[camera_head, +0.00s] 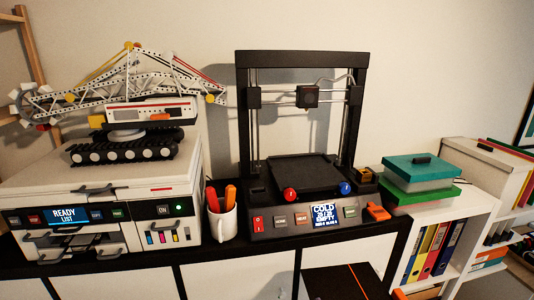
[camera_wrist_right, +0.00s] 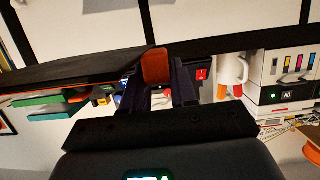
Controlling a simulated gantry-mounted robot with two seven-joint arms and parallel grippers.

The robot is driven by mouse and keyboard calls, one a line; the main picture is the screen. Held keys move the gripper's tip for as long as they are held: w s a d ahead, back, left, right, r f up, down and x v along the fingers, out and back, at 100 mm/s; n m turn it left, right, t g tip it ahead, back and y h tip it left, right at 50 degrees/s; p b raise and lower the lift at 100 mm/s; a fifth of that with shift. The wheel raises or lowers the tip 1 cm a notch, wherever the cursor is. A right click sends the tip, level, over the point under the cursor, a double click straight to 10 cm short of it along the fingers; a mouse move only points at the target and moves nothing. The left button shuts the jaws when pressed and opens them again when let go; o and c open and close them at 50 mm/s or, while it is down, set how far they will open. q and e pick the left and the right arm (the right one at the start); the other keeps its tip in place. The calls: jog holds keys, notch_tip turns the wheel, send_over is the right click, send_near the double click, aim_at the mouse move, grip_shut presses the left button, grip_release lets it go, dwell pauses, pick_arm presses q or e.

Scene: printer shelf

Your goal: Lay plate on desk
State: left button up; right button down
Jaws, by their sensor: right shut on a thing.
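A thin dark plate (camera_wrist_right: 75,68) with an orange edge fills the left of the right wrist view. Its orange tab (camera_wrist_right: 155,66) sits between the fingers of my right gripper (camera_wrist_right: 158,84), which is shut on it. In the head view a dark flat panel (camera_head: 335,283) with an orange line shows at the bottom edge, in front of the black desk top (camera_head: 150,264); it appears to be the same plate, off the desk surface. The 3D printer (camera_head: 300,150) stands behind it, and its display reads "COLD" and "EMPTY". My left gripper is in neither view.
A white mug (camera_head: 222,222) with orange and red items stands between the 3D printer and the white printer (camera_head: 100,200), which carries a tracked crane model (camera_head: 125,110). Teal and green boxes (camera_head: 418,167) stand at right. Little bare desk shows, mainly a narrow front strip.

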jog(key=s+d+f+m+h, duration=0.15)
jog(key=s+f, duration=0.25)
jog(key=f, duration=0.4)
jog(key=s+d+f, duration=0.3)
jog(key=s+f, duration=0.1)
jog(key=f, duration=0.5)
jog(key=s+d+f+h, duration=0.1)
jog(key=s+d+f, duration=0.2)
jog(key=s+f, duration=0.35)
jog(key=w+d+r, duration=0.3)
jog(key=w+r, duration=0.1)
jog(key=w, duration=0.1)
jog(key=shift+d+r, duration=0.25)
jog(key=shift+d, duration=0.05)
jog(key=shift+w, duration=0.1)
